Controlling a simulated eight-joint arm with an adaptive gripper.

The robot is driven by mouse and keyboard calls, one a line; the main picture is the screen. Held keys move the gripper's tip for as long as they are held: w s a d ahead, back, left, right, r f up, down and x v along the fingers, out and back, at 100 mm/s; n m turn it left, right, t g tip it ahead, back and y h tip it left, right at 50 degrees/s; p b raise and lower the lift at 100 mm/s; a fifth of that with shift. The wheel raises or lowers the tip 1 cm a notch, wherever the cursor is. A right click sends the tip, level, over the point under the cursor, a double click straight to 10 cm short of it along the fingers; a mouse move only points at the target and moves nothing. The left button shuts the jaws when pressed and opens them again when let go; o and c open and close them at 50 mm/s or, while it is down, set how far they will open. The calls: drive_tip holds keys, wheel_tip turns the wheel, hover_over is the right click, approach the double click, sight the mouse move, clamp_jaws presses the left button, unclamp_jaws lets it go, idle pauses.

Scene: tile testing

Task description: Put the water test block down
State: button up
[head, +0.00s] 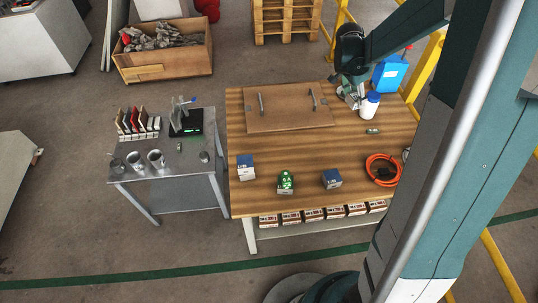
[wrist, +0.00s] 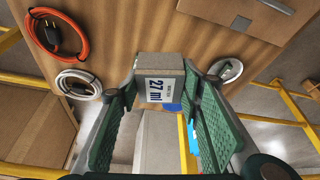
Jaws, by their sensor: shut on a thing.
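My gripper (head: 352,95) is over the back right of the wooden table (head: 290,150), left of the white bottle with the blue lid (head: 370,105). The block sits between the two green fingers. In the head view it is mostly hidden by the gripper. I cannot tell whether it touches anything beneath it.
An orange cable coil (head: 382,169), a small device (head: 373,131) and a green-lit item (head: 286,182) occupy the table. Its middle is clear.

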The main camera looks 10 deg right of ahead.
drive_tip(key=s+a+n, duration=0.1)
drive_tip(key=s+a, duration=0.2)
drive_tip(key=a, duration=0.9)
drive_tip(key=s+a, duration=0.4)
drive_tip(key=a, duration=0.9)
drive_tip(key=s+a+n, duration=0.1)
drive_tip(key=s+a, duration=0.2)
drive_tip(key=a, duration=0.9)
drive_tip(key=shift+t, duration=0.3)
drive_tip(key=shift+d+f, duration=0.2)
drive_tip(key=shift+f, duration=2.3)
drive_tip(key=shift+f+b, duration=0.85)
drive_tip(key=shift+f, duration=2.25)
drive_tip(key=shift+f+b, duration=0.55)
drive_tip(key=shift+f, duration=1.3)
